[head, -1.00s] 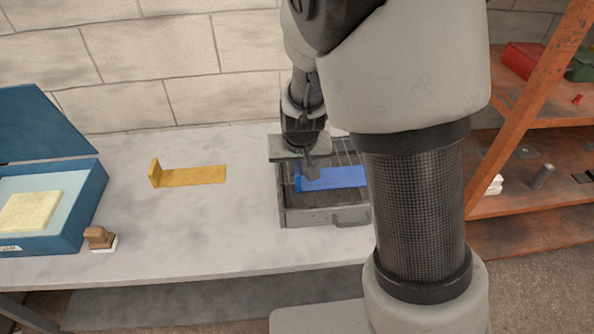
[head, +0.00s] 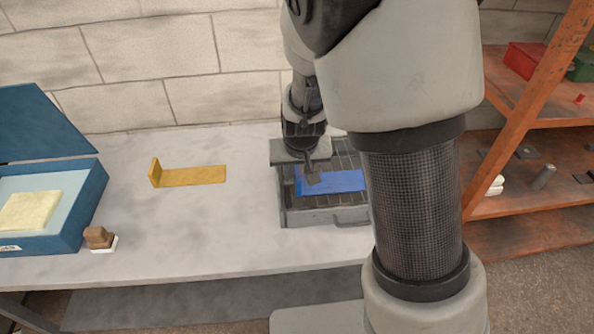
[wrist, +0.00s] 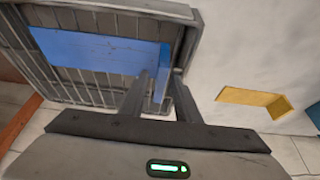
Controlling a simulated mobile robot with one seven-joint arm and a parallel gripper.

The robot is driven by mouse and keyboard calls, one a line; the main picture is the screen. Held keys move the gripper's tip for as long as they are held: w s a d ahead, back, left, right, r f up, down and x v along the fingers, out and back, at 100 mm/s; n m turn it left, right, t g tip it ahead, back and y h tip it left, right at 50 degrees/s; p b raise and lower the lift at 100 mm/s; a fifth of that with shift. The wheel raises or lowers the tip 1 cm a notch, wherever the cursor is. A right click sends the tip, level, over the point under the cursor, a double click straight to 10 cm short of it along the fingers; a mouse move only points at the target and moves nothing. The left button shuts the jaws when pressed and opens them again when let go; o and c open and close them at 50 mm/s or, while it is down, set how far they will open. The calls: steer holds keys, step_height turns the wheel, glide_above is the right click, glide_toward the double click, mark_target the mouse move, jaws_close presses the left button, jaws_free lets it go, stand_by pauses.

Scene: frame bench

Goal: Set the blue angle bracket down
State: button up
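The blue angle bracket (head: 338,181) is over the grey slatted tray (head: 310,217) on the bench, its long plate lying flat. Its short upright leg is at the left end in the head view. My gripper (head: 312,178) points down at that end. In the wrist view, the fingers of my gripper (wrist: 162,85) stand on either side of the short leg and look closed on it, and the blue angle bracket (wrist: 95,50) extends left over the slats. I cannot tell whether the plate rests on the slats.
A yellow angle bracket (head: 195,175) lies on the bench (head: 180,225) left of the tray. An open blue box (head: 75,205) holds a pale yellow block, with a small wooden stamp (head: 98,237) beside it. An orange shelf (head: 520,205) stands at the right. Bench space around the yellow bracket is clear.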

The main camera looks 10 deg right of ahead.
steer(key=p+v, duration=0.4)
steer(key=v, duration=0.8)
steer(key=s+d+r, duration=0.3)
steer(key=s+r, duration=0.4)
steer(key=s, duration=0.1)
steer(key=s+d+r+t, duration=0.1)
steer(key=s+d+r, duration=0.3)
steer(key=s+r, duration=0.4)
steer(key=shift+s, duration=0.8)
steer(key=shift+r, duration=0.1)
